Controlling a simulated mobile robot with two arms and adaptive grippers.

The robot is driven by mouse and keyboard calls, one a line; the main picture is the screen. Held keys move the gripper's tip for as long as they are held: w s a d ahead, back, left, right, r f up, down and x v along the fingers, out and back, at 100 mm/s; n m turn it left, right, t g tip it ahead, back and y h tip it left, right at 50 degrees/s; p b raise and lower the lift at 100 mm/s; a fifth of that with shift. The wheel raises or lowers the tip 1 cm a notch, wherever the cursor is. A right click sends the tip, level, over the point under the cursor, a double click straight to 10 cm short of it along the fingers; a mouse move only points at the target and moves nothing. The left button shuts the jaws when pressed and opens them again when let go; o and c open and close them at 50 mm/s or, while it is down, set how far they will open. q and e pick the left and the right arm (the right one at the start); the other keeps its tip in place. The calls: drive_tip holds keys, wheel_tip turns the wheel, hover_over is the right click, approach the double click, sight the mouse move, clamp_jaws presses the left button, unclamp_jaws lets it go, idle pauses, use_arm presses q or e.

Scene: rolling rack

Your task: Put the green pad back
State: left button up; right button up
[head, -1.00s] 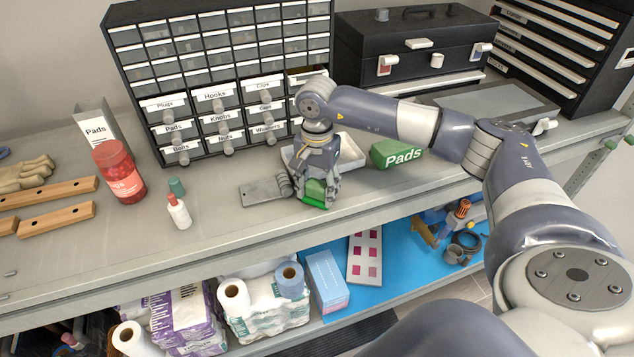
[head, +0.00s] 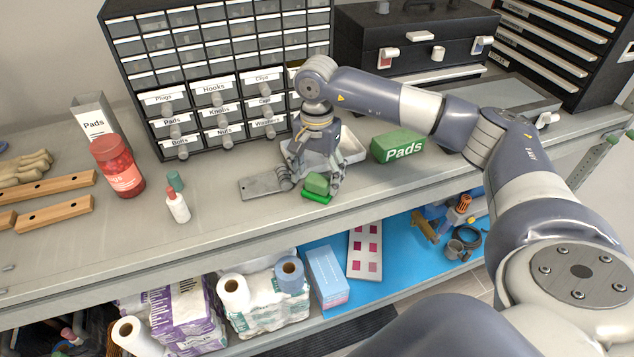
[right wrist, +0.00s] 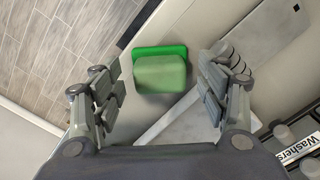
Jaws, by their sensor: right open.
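The green pad is a pale green block on a bright green base. It lies near the bench's front edge in the head view (head: 317,183) and also shows in the right wrist view (right wrist: 160,72). My right gripper (head: 313,182) is open, with its fingers spread on either side of the pad and gaps on both sides in the right wrist view (right wrist: 165,95). A green box labelled "Pads" (head: 397,147) lies to the right of the gripper. A grey holder labelled "Pads" (head: 93,122) stands at the left. My left gripper is out of view.
A white tray (head: 352,149) sits behind the gripper, partly hidden. A flat grey metal plate (head: 260,188) lies just left. The drawer cabinet (head: 215,60) and black toolbox (head: 420,40) stand behind. A red jar (head: 118,167) and small bottle (head: 178,205) stand left.

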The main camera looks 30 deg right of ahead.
sight(317, 179)
wheel_tip(317, 179, up, 10)
drive_tip(key=b, duration=0.3)
